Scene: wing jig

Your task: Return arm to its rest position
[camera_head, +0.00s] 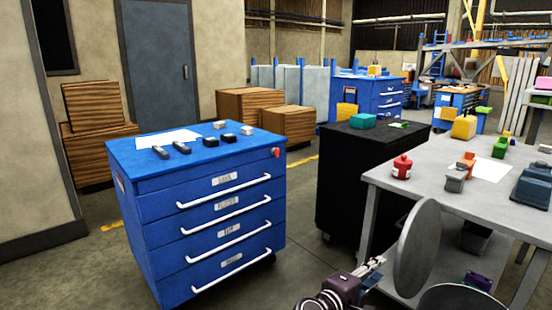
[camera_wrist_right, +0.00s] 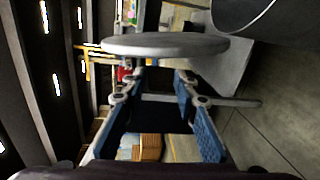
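My right gripper (camera_head: 372,267) shows at the bottom of the head view, right of centre, in front of the grey table. In the right wrist view, its two blue-padded fingers (camera_wrist_right: 155,84) stand apart with a dark gap between them, and I see nothing held. A grey disc (camera_head: 418,246) is close to the fingertips in the head view; a disc also shows beyond them in the wrist view (camera_wrist_right: 165,45). I cannot tell whether they touch. My left gripper is not in view.
A blue drawer cabinet (camera_head: 213,225) stands left, with small tools on top. A black cabinet (camera_head: 345,185) stands behind the gripper. The grey table (camera_head: 425,178) at right bears a red canister (camera_head: 402,167) and other parts. The floor between the cabinets (camera_head: 300,235) is clear.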

